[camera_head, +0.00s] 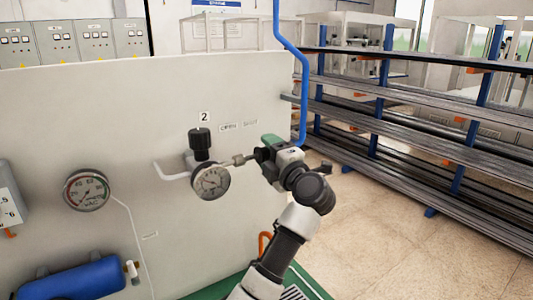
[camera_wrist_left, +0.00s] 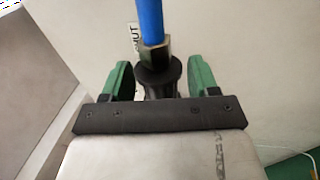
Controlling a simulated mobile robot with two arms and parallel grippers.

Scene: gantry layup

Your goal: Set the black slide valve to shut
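The black slide valve shows in the left wrist view as a black flanged sleeve (camera_wrist_left: 158,74) below a metal nut on the blue pipe. In the head view only a small black part of it (camera_head: 261,155) shows beside my left gripper (camera_head: 272,148); the gripper hides the rest. The green fingers of my left gripper (camera_wrist_left: 160,82) stand either side of the sleeve, with a narrow gap visible at each side. A SHUT label (camera_head: 250,124) and an OPEN label (camera_head: 228,127) are on the panel above. My right gripper is not in view.
A gauge (camera_head: 211,182) and a black knob (camera_head: 200,139) under a "2" label sit left of the valve. The blue pipe (camera_head: 298,70) runs up beside the panel edge. Another gauge (camera_head: 87,190) is further left. Racks (camera_head: 420,125) stand right, beyond clear floor.

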